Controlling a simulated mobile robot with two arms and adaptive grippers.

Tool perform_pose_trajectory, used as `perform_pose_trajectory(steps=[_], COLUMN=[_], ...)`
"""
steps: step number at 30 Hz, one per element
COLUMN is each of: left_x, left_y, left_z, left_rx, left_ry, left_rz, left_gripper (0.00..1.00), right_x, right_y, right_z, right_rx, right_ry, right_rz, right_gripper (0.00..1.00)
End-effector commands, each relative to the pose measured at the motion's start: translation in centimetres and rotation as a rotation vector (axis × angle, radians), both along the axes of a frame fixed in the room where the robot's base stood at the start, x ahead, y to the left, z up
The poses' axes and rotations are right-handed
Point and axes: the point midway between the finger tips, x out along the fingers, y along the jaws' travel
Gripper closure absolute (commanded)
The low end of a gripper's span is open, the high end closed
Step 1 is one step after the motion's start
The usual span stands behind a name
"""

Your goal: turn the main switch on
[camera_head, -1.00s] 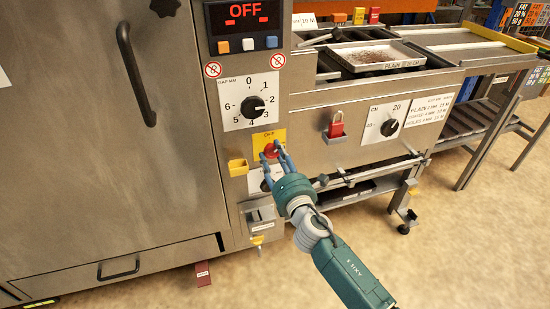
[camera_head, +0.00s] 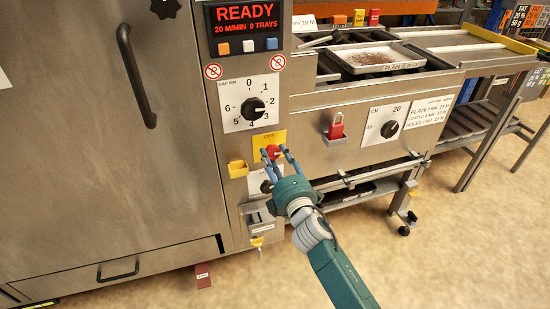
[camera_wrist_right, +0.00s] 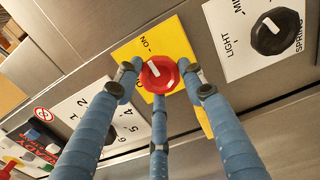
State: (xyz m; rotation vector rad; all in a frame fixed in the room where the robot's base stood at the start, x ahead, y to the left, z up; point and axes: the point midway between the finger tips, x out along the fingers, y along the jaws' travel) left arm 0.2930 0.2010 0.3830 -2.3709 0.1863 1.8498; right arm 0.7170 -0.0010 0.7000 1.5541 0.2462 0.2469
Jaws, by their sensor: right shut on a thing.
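The main switch is a red round knob (camera_wrist_right: 160,74) with a white mark, on a yellow plate (camera_wrist_right: 172,38) on the machine's front. In the wrist view its mark lies toward the word ON. My right gripper (camera_wrist_right: 160,82) is shut on the red knob, its blue fingers around it. In the head view the red knob (camera_head: 271,153) shows between the fingers of my right gripper (camera_head: 274,156). The display (camera_head: 243,27) above reads READY, 20 M/MIN, 0 TRAYS in red. My left gripper is in neither view.
Above the switch is a black gap dial (camera_head: 254,109). A red padlock (camera_head: 336,127) and another dial (camera_head: 389,128) are to the right. The LIGHT dial (camera_wrist_right: 277,32) is close by. The floor at right is clear.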

Motion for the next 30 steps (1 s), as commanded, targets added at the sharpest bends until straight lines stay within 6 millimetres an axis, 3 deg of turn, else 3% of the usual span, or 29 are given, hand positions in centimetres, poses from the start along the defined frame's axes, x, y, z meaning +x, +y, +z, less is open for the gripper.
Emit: perform_pose_trajectory(steps=[15, 16, 18, 30], left_x=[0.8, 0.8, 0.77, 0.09], left_y=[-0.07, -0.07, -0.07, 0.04], left_z=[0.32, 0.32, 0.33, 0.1], left_rx=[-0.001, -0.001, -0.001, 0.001], left_ry=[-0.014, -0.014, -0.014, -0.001], left_rz=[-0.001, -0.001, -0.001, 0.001], left_gripper=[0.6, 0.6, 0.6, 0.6], right_x=[-0.08, -0.08, -0.06, -0.58], right_y=[0.04, 0.04, 0.03, -0.2], right_z=[-0.23, -0.23, -0.21, -0.08], right_rx=[0.019, 0.019, 0.019, 0.017], right_ry=[0.01, 0.01, 0.009, 0.007], right_rz=[0.0, 0.0, 0.0, 0.0], right_gripper=[0.86, 0.56, 0.42, 0.41])
